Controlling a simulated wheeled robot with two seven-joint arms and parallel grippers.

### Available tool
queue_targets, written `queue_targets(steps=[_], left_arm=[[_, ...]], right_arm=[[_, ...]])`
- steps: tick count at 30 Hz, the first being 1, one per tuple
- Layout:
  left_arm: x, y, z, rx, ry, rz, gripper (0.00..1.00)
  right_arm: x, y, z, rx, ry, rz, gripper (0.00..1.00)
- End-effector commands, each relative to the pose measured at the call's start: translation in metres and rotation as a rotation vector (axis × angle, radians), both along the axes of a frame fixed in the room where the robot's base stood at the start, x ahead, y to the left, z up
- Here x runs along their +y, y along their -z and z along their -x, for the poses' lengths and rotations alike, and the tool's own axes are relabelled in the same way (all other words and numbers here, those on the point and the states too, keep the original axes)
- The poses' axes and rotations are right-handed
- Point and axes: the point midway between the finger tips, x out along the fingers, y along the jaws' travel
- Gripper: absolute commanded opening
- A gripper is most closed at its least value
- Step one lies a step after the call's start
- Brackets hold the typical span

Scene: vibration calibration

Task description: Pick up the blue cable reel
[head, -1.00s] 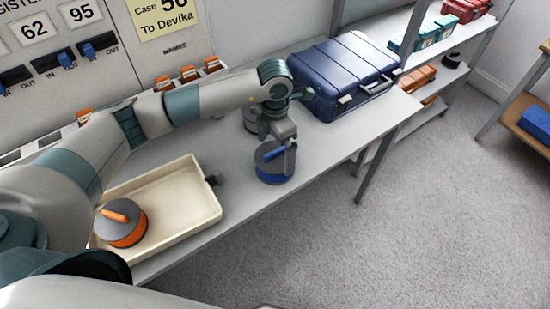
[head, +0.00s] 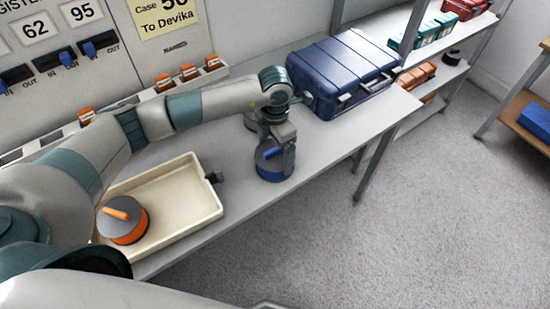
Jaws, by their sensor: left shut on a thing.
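The blue cable reel (head: 270,171) has a grey top and a blue rim and stands on the table (head: 325,148) right of the tray. My left gripper (head: 275,153) is directly over it, pointing down, with its fingers at the reel's blue handle. It is shut on the reel, and the fingers hide most of the handle. The reel appears to be still at table height. My right gripper is not in view.
A cream tray (head: 207,212) holds an orange cable reel (head: 124,222). A blue case (head: 340,75) stands behind right on the table. Another grey reel (head: 250,121) is partly hidden behind my gripper. Shelves (head: 440,35) stand beyond. The table's front edge is close to the blue reel.

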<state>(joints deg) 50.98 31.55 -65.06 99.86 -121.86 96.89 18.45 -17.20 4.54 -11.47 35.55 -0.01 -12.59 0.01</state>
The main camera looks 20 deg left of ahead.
Motion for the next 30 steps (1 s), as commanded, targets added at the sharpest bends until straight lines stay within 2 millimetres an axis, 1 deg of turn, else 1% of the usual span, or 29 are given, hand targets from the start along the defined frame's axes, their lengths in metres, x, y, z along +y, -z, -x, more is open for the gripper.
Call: queue_targets(steps=[7, 11, 14, 18, 23, 26, 28, 30], left_arm=[[0.0, -0.003, -0.001, -0.002, 0.0, 0.001, 0.53], [0.0, -0.01, -0.001, -0.003, 0.001, 0.001, 0.53], [0.0, -0.02, -0.001, -0.004, 0.002, 0.001, 0.53], [-0.001, -0.041, -0.002, -0.007, 0.003, 0.002, 0.53], [-0.031, -0.057, 0.011, -0.004, 0.006, 0.002, 0.53], [-0.049, -0.069, 0.019, -0.005, 0.007, 0.003, 0.53], [-0.059, -0.076, 0.022, -0.003, 0.005, 0.003, 0.53], [-0.069, -0.082, 0.027, -0.004, 0.005, 0.002, 0.53]], right_arm=[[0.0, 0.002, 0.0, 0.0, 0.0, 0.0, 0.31], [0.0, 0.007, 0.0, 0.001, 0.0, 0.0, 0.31], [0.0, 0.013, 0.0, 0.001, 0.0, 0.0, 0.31], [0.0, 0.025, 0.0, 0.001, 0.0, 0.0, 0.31], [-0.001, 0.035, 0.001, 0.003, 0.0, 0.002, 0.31], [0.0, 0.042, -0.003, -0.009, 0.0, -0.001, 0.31], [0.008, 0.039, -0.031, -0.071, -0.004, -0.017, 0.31], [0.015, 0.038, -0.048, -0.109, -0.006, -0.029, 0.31]])
